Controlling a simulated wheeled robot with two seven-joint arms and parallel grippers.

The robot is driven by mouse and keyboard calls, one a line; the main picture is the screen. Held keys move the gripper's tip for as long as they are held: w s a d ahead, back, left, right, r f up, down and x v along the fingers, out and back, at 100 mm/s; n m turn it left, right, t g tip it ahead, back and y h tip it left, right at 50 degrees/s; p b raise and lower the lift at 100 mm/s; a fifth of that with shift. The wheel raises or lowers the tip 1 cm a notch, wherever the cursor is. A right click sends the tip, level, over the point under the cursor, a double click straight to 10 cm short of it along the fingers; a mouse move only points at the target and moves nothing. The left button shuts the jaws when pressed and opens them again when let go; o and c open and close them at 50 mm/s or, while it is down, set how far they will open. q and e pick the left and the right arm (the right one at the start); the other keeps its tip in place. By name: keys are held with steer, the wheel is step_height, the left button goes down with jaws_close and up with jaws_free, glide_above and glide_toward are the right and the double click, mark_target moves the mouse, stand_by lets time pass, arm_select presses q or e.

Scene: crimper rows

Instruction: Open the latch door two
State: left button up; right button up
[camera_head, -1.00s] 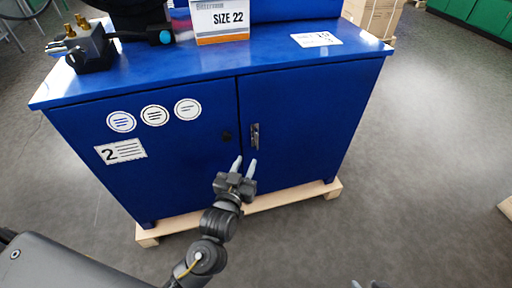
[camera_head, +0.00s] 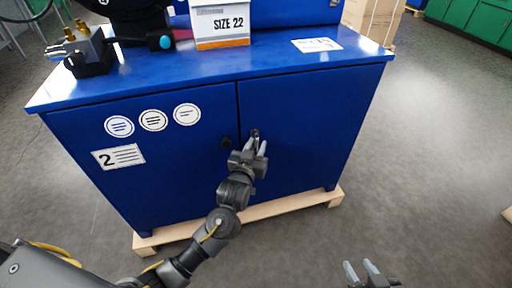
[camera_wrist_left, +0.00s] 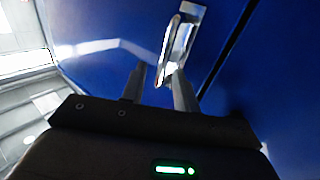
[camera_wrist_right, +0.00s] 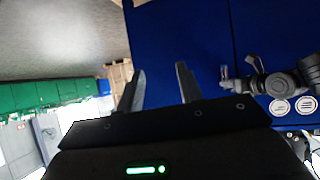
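The blue cabinet has two doors; its left door (camera_head: 170,145) carries the "2" label and round stickers, and its right door (camera_head: 310,110) bears the metal latch handle (camera_head: 255,133). Both doors look shut. My left gripper (camera_head: 256,147) is at the latch, its fingers partly covering it. In the left wrist view the latch handle (camera_wrist_left: 174,45) lies between or beside the open fingertips (camera_wrist_left: 158,85); I cannot tell whether they touch. My right gripper (camera_head: 360,268) is open and empty, low in front of the cabinet; its fingers also show in the right wrist view (camera_wrist_right: 160,88).
A dark round lock (camera_head: 226,142) sits on the left door beside the gap. The cabinet stands on a wooden pallet (camera_head: 290,205). A SIZE 22 box (camera_head: 220,25) and a brass-fitted tool (camera_head: 90,50) stand on top.

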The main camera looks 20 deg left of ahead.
arm_select(q)
steer(key=shift+c, duration=0.2)
jaws_close()
steer(key=shift+d, duration=0.1)
